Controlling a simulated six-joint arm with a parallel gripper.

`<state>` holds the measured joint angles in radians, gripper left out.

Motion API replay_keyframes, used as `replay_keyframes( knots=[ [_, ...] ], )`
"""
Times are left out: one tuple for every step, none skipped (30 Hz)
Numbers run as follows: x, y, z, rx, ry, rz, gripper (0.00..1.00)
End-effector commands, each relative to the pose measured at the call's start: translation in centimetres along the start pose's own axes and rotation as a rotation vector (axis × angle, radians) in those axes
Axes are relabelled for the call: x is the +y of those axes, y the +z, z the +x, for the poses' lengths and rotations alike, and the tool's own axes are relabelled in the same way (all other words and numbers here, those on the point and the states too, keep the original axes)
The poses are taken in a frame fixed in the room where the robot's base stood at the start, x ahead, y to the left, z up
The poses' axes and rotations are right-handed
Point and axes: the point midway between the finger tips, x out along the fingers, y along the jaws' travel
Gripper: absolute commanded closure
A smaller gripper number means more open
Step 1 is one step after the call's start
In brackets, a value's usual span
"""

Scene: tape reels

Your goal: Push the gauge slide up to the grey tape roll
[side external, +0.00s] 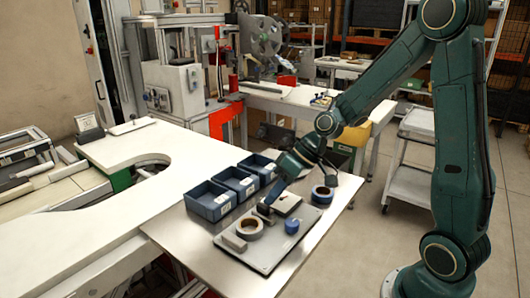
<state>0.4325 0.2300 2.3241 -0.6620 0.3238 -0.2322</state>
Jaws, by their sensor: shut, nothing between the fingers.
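A tape roll (249,228) with a pale grey outside and a brown core lies flat on the grey plate (265,256); I take it as the grey tape roll. A small grey block (234,242) sits close against its front left side. My gripper (266,206) is shut and points down at the back of the plate, behind the roll and apart from it. A small dark piece (264,212) is at the fingertips; it may be the gauge slide, but I cannot tell it clearly from the fingers. Whether they touch is hidden.
A pale block (287,203) is right of my gripper, and a blue cylinder (292,225) stands on the plate's right side. Another, blue-grey tape roll (322,194) is on the metal table behind. Several blue bins, one of them here (209,201), line the left edge.

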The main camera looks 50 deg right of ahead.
Motion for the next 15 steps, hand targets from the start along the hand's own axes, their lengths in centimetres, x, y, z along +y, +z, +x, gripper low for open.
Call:
replay_keyframes(
  knots=[
    [0.0,0.0,0.0,0.000,0.000,0.000,1.00],
    [0.0,0.0,0.0,0.000,0.000,0.000,1.00],
    [0.0,0.0,0.0,0.000,0.000,0.000,1.00],
    [-0.1,0.0,0.1,0.000,0.000,0.000,1.00],
    [-0.2,0.0,0.1,0.000,0.000,-0.001,1.00],
    [-0.4,0.0,0.2,-0.001,-0.001,-0.001,1.00],
    [-0.5,0.0,0.3,-0.001,0.000,-0.001,1.00],
    [-0.7,0.0,0.4,-0.001,0.000,-0.001,1.00],
    [-1.1,0.0,0.6,-0.001,-0.001,-0.002,1.00],
    [-1.3,0.0,0.7,-0.002,-0.001,-0.002,1.00],
    [-1.6,0.0,0.9,-0.002,-0.001,-0.003,1.00],
    [-2.0,0.0,1.1,-0.003,-0.002,-0.003,1.00],
    [-2.2,0.0,1.2,-0.002,-0.002,-0.002,1.00],
    [-2.5,0.0,1.3,-0.001,-0.002,-0.002,1.00],
    [-2.7,0.0,1.4,-0.001,-0.002,-0.003,1.00]
  ],
)
